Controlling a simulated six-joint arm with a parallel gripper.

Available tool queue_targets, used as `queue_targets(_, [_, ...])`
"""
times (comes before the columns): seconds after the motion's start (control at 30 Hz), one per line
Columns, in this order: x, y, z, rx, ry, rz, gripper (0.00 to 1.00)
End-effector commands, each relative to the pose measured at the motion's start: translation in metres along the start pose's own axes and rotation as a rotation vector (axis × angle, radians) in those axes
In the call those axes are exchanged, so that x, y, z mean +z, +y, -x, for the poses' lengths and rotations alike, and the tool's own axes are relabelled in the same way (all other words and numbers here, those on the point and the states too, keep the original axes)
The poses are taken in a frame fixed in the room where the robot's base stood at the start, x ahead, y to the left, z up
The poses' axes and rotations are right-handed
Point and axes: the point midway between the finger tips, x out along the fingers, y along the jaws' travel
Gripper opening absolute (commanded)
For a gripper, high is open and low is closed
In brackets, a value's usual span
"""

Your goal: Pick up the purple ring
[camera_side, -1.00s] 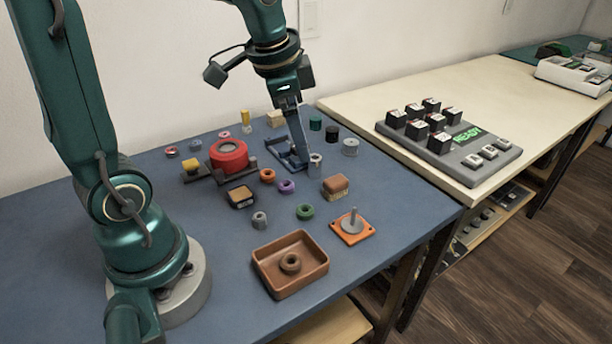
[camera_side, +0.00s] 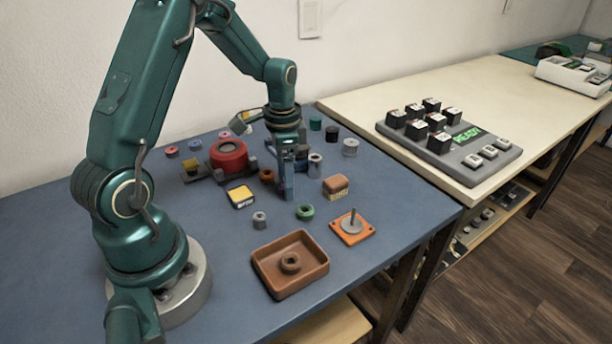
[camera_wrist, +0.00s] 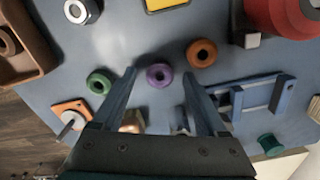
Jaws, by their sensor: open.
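The purple ring (camera_wrist: 159,75) lies flat on the blue table in the wrist view. It sits between and just beyond the tips of my open gripper (camera_wrist: 160,73), with no finger touching it in that view. In the side view my gripper (camera_side: 286,195) points down at the table, and the purple ring is hidden behind its fingers. A green ring (camera_wrist: 99,82) lies left of the purple ring in the wrist view and an orange-brown ring (camera_wrist: 201,53) lies to its right.
A brown tray (camera_side: 262,274) holding a dark ring stands toward the front. An orange plate with a peg (camera_side: 351,228), a brown block (camera_side: 335,186) and a yellow-topped block (camera_side: 241,196) stand nearby. A red cylinder (camera_side: 228,156) stands behind left.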

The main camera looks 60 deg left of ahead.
Motion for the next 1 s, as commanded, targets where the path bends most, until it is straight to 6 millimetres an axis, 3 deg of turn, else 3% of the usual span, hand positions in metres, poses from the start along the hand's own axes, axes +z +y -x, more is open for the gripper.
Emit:
queue_targets(0.27, [0.000, 0.000, -0.004, 0.000, 0.000, 0.000, 0.76])
queue_targets(0.3, [0.000, 0.000, -0.004, 0.000, 0.000, 0.000, 0.72])
queue_targets(0.5, [0.000, 0.000, -0.003, 0.000, 0.000, 0.000, 0.00])
queue_targets(0.83, [0.000, 0.000, -0.001, -0.001, 0.001, 0.000, 0.00])
queue_targets(1.0, [-0.001, -0.001, 0.011, -0.004, 0.004, 0.000, 0.00])
